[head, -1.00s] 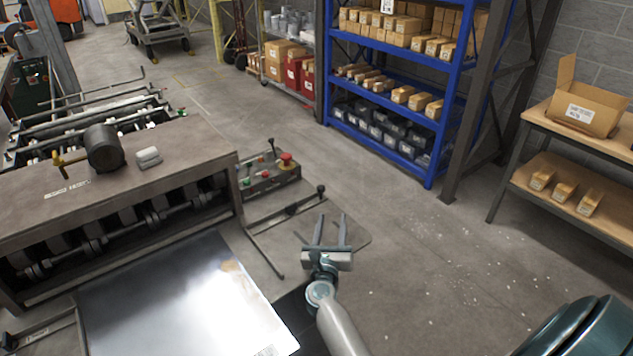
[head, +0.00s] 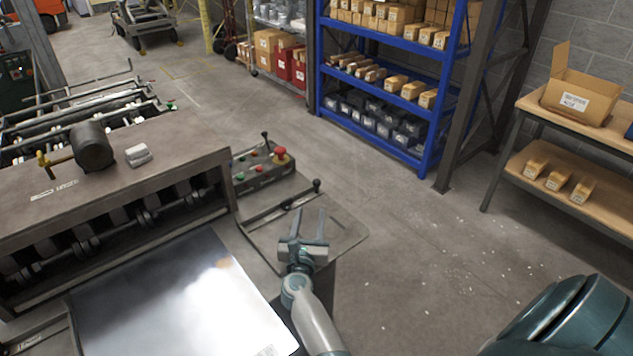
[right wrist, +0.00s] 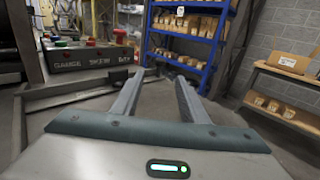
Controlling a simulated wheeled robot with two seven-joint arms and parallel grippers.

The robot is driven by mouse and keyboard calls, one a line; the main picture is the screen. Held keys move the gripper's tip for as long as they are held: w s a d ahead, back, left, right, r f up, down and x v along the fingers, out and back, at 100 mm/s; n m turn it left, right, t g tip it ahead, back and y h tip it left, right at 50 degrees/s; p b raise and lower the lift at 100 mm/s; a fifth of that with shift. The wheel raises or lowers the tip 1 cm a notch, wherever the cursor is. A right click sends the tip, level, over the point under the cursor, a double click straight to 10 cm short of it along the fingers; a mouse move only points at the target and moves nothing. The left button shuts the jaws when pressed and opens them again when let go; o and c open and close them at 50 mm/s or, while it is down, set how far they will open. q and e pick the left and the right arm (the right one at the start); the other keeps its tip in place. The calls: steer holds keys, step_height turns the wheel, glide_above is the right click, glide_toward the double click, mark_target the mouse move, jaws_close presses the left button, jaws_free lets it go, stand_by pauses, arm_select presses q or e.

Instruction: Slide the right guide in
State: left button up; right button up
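The right guide is a dark bar (head: 276,211) with a black upright knob (head: 316,185) at its outer end. It lies on the side plate right of the sheet metal (head: 180,292). My right gripper (head: 309,212) is open and empty, with its two fingers apart. In the head view its fingertips are just below the knob and bar; I cannot tell whether they touch. In the right wrist view the open fingers (right wrist: 160,78) point ahead with nothing between them, and a bar lies to their left. My left gripper is out of view.
The control box (head: 260,170) with a red button stands behind the guide. The forming machine (head: 120,165) fills the left, with a cylinder (head: 93,147) on top. A blue shelf (head: 385,90) and a bench (head: 570,130) stand further off. The floor between is clear.

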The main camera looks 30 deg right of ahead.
mark_target(316, 184)
steer(key=b+x, duration=0.3)
steer(key=x, duration=1.2)
steer(key=shift+w+d+f+b, duration=0.1)
steer(key=shift+w+d+b, duration=0.05)
steer(key=shift+d+b, duration=0.2)
steer(key=shift+w+d, duration=0.25)
steer(key=shift+w, duration=0.1)
steer(key=shift+c, duration=0.6)
steer(key=shift+a, duration=0.1)
jaws_close()
